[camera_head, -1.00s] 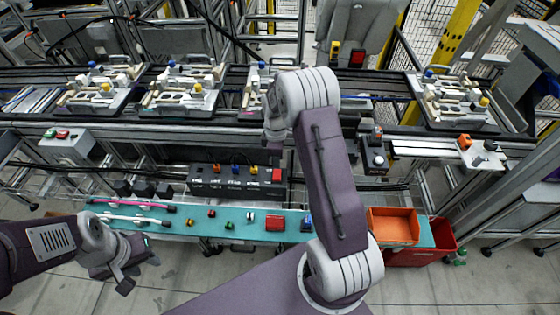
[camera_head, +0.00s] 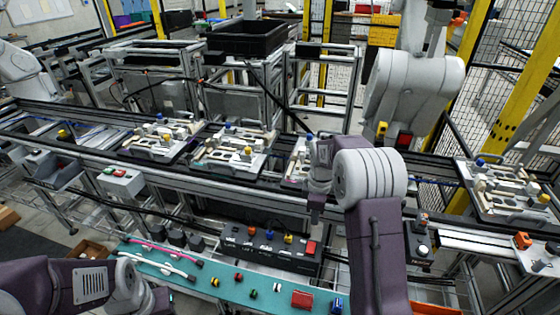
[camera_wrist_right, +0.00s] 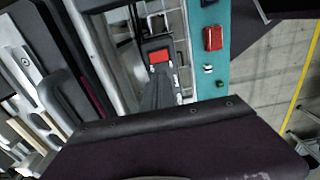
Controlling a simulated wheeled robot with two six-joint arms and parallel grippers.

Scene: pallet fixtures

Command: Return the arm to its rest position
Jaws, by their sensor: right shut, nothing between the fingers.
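My right arm rises from the bottom of the head view and bends at a pale elbow. Its right gripper (camera_head: 316,208) hangs pointing down in front of the pallet line, behind and above the black button box (camera_head: 268,246). It is shut and empty. In the right wrist view, a dark part of my own arm fills the lower middle. My left gripper (camera_head: 152,300) is low at the left of the head view, in front of the teal shelf. It is partly cut off and its jaws are unclear.
Pallet fixtures (camera_head: 232,150) stand along the rail behind my right gripper. The teal shelf (camera_head: 225,284) holds cables, small buttons and a red block (camera_head: 301,299). An orange bin (camera_head: 432,309) is at the bottom right. A control box (camera_head: 121,181) is at the left.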

